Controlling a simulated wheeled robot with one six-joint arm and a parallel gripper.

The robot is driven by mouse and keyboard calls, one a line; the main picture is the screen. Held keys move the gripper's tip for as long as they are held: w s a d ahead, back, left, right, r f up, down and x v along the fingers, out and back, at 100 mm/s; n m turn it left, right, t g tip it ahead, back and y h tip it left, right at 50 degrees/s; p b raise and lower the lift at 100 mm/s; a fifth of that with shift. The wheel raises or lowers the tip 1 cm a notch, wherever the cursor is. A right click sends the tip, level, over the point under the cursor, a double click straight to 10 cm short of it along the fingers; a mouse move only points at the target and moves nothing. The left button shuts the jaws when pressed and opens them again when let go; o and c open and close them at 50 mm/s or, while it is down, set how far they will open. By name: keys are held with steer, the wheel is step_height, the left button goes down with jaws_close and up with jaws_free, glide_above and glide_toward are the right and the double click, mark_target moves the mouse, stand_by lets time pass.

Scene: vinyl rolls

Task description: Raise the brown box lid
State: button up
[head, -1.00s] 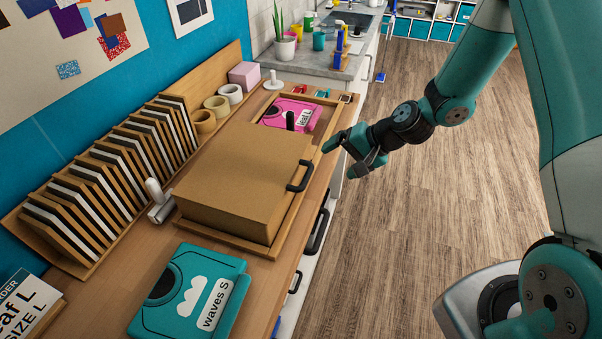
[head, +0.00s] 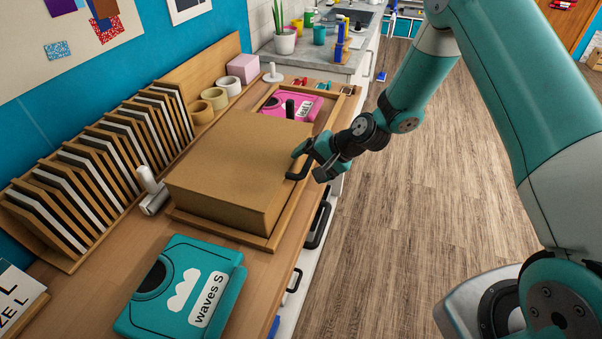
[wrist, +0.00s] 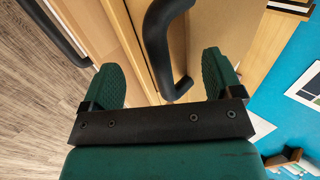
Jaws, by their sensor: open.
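The brown box lid (head: 235,165) lies flat and closed in a wooden tray (head: 225,233) on the counter. Its black handle (head: 297,170) sticks out on the right side. My gripper (head: 306,160) is at this handle and partly covers it. In the wrist view the handle (wrist: 158,45) reaches down between the two green fingers of my open gripper (wrist: 165,82). The handle's bent end is nearer the right finger, and neither finger is clearly pressed on it.
A teal "waves S" case (head: 180,290) lies in front of the tray, and a pink case (head: 290,104) lies behind the box. A slanted rack (head: 110,160) stands at left. Drawer handles (head: 318,225) jut from the counter front. Open floor lies at right.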

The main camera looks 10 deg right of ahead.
steer(key=shift+w+a+f, duration=0.2)
steer(key=shift+a+f, duration=0.1)
steer(key=shift+f, duration=0.05)
step_height(320, 180, up, 14)
steer(key=w+a+p, duration=0.2)
steer(key=a+p, duration=0.1)
steer(key=p, duration=0.6)
steer(key=shift+r, duration=0.2)
stand_by(1.1)
steer(key=w+a+r+p, duration=0.5)
steer(key=a+r+p, duration=0.2)
steer(key=r, duration=0.4)
steer(key=shift+w+a, duration=0.15)
steer(key=shift+a, duration=0.3)
stand_by(1.4)
